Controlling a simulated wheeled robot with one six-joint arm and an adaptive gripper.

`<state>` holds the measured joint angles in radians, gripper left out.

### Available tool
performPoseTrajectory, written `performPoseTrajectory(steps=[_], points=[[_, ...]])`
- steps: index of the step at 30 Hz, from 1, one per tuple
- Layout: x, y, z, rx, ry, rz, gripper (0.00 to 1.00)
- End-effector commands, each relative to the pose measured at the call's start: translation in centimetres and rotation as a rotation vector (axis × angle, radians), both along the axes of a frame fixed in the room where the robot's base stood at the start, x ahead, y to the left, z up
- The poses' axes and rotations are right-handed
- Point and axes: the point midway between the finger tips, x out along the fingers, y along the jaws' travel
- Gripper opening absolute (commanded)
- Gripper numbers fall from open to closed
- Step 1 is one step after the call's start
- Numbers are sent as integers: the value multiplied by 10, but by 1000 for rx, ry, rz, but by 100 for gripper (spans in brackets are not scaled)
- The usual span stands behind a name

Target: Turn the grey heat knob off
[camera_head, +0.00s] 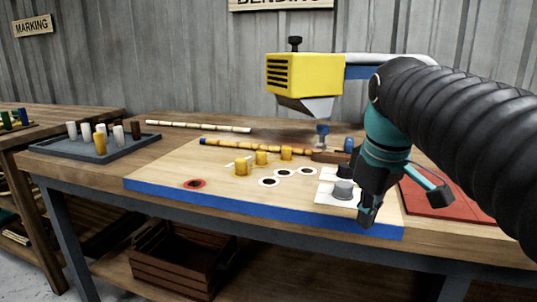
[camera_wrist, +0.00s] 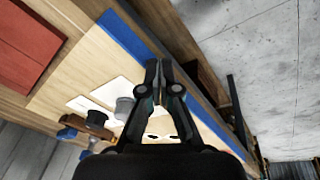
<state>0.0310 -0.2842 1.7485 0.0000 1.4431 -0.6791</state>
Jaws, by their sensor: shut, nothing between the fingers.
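The grey heat knob (camera_head: 343,189) is a short grey cylinder on a white plate (camera_head: 325,197) near the right front of the bending board. It also shows in the wrist view (camera_wrist: 124,107), left of the fingers. My gripper (camera_head: 367,222) hangs fingers-down just right of the knob and towards the board's front edge, apart from it. In the wrist view my gripper (camera_wrist: 160,66) has its fingers together and empty. A black knob (camera_head: 345,170) sits behind the grey one, partly hidden by my arm. I cannot read the knob's setting.
The yellow heater (camera_head: 292,75) with its nozzle stands above the board's back. A rattan pole (camera_head: 245,148) lies beside several yellow pegs (camera_head: 261,157). A red mat (camera_head: 440,200) lies right. A grey tray of pegs (camera_head: 90,150) stands left. The board's front left is mostly clear.

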Motion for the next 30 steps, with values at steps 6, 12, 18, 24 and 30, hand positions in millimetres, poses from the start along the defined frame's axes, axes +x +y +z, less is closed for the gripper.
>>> performPoseTrajectory(steps=[6,12,18,24,30], points=[[52,-6,50,-49,114,283,0],[81,-12,76,-63,193,494,0],[91,-14,85,-64,227,596,0],[91,-14,77,-63,232,607,0],[91,-14,47,-64,229,606,0]])
